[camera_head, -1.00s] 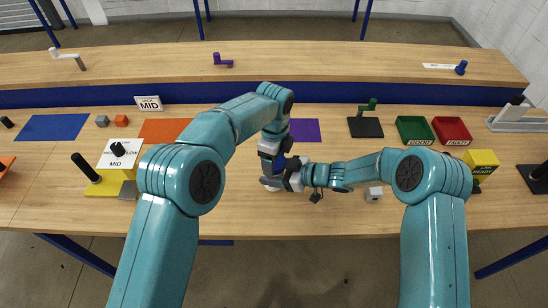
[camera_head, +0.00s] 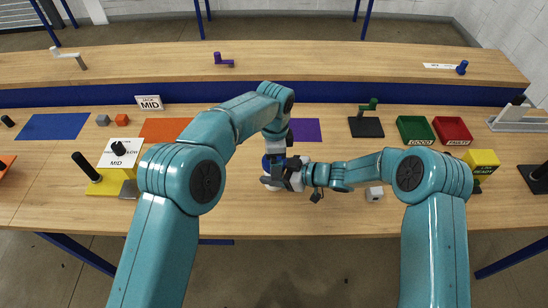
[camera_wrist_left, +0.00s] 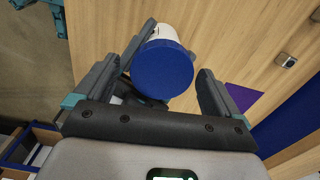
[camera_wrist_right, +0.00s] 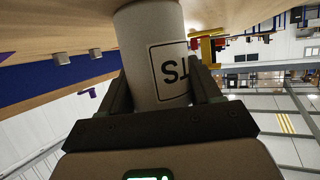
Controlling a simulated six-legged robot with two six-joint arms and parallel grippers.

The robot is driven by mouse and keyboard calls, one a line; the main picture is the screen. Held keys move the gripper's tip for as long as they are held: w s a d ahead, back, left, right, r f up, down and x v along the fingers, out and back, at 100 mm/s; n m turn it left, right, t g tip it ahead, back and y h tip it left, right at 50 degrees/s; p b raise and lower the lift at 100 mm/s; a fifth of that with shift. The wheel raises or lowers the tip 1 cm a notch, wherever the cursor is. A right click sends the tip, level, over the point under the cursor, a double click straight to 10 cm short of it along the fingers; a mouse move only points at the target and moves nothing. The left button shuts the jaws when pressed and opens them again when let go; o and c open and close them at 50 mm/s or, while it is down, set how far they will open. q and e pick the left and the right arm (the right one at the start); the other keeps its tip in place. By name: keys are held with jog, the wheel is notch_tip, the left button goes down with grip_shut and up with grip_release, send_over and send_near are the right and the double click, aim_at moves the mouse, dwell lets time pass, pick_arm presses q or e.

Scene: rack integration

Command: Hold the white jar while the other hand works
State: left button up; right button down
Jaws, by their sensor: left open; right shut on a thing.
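The white jar (camera_wrist_right: 150,35) stands on the bench; its printed label shows partly, upside down, in the right wrist view. My right gripper (camera_wrist_right: 158,78) is shut on its side, and its arm reaches the jar from the right in the head view. The jar has a round blue lid (camera_wrist_left: 163,70). My left gripper (camera_wrist_left: 178,55) is open above the jar, with a finger on either side of the lid; whether they touch it I cannot tell. In the head view, the lid (camera_head: 270,163) shows partly below my left gripper (camera_head: 278,145), and the right gripper hides much of the jar.
Beside the right forearm is a small white block (camera_head: 374,194). Green (camera_head: 415,130) and red (camera_head: 452,130) trays, a black pad (camera_head: 366,127) and a yellow block (camera_head: 482,161) lie right. A raised shelf runs behind.

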pick_arm(q)
notch_tip(320, 180, up, 4)
jog(key=shift+r, duration=0.2)
jog(key=shift+c, duration=0.4)
jog(key=shift+m, duration=1)
jog(key=m, duration=0.2)
jog(key=r+m, duration=0.1)
jog(key=m, duration=0.1)
jog(key=shift+s+a, duration=0.1)
jog(key=shift+a, duration=0.05)
jog(key=m, duration=0.1)
jog(key=r+m, duration=0.1)
jog(key=m, duration=0.1)
jog(key=shift+r+m, duration=0.5)
notch_tip(320, 180, down, 8)
jog(key=shift+r, duration=0.2)
